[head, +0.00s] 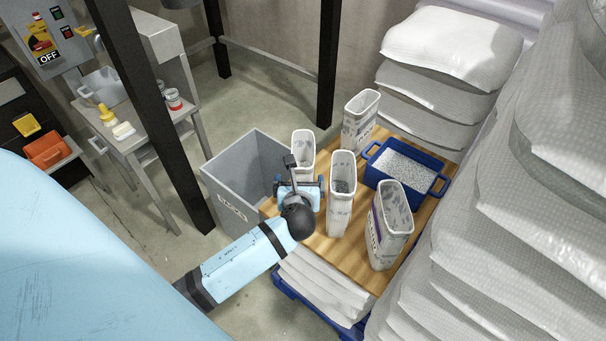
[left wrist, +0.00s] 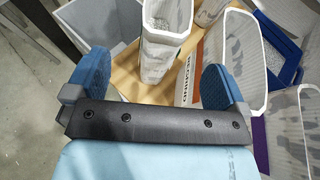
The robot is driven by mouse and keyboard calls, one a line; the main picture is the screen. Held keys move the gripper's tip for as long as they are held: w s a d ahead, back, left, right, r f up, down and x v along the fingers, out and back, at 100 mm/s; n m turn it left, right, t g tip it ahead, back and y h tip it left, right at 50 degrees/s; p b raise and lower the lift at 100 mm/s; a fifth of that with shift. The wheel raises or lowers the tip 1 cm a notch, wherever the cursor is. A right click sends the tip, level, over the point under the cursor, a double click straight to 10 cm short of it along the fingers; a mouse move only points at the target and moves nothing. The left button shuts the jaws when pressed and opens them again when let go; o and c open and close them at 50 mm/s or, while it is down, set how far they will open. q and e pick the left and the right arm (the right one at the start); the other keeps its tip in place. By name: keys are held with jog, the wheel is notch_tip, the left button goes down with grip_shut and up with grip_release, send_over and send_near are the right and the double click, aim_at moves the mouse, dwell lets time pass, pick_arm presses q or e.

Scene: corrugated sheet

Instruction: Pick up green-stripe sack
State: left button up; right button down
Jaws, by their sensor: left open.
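Several open white sacks stand upright on a wooden board. No green stripe can be made out on any of them. My left gripper (head: 300,187) is open and empty in front of the left sack (head: 303,145), hiding its lower part. In the left wrist view, that sack (left wrist: 160,52) stands ahead, between the lines of the two blue fingers (left wrist: 157,78). The middle sack (head: 341,190) is just right of the gripper; its orange stripe shows in the wrist view (left wrist: 192,72). The front right sack (head: 390,225) has a purple stripe. A back sack (head: 359,122) stands farther off. My right gripper is out of view.
A grey bin (head: 232,190) marked "SACKS" stands left of the board (head: 335,255). A blue tray (head: 408,190) of pale granules sits at the back right. Stacked full bags (head: 490,255) rise along the right. A dark post (head: 165,120) stands left of the bin.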

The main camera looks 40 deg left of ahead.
aim_at(303, 164)
pick_arm(q)
jog(key=x, duration=0.5)
jog(key=shift+w+f, duration=0.1)
jog(key=shift+w+d+p+x, duration=0.15)
jog(key=shift+p+x, duration=0.15)
jog(key=shift+x, duration=1.05)
jog(key=shift+w+d+p+x, duration=0.15)
jog(key=shift+p+x, duration=0.1)
jog(key=shift+x, duration=1.05)
jog(key=shift+r, duration=0.2)
jog(key=c, duration=1.7)
jog(key=shift+r, duration=0.1)
